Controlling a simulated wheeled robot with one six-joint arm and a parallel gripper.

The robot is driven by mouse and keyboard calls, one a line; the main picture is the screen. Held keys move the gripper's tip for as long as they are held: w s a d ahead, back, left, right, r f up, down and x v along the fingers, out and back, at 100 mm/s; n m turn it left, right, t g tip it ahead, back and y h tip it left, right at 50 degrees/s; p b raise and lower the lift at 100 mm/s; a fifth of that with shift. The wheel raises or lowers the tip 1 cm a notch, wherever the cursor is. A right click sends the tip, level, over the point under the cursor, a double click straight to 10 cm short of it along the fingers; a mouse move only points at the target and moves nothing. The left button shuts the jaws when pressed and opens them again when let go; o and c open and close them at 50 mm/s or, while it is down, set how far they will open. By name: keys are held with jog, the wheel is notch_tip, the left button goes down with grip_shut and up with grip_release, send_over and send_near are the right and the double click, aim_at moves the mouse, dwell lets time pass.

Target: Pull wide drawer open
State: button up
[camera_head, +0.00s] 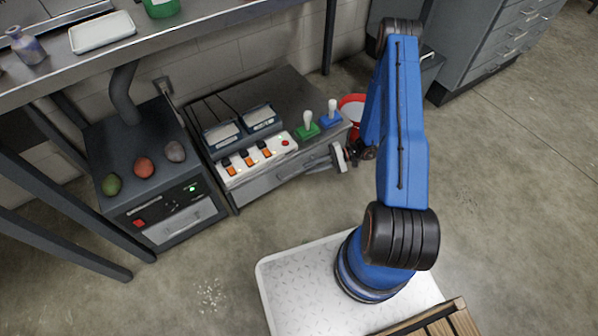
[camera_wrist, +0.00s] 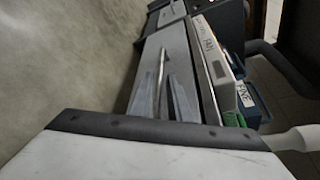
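The wide drawer (camera_head: 270,187) is a grey front low in the cabinet under the switch panel, with a thin bar handle. It looks flush with the cabinet. My gripper (camera_head: 318,166) is at the right end of this front, its fingers pointing left along it. In the wrist view the handle (camera_wrist: 161,62) runs away from me along the drawer front. My gripper (camera_wrist: 159,98) shows there with grey fingers apart, the handle lying between them in the picture. I cannot tell whether either finger touches it.
A dark unit (camera_head: 150,190) stands left. Floor in front is clear.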

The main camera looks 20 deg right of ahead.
aim_at(302, 170)
jog(key=shift+x, duration=2.95)
grip_shut()
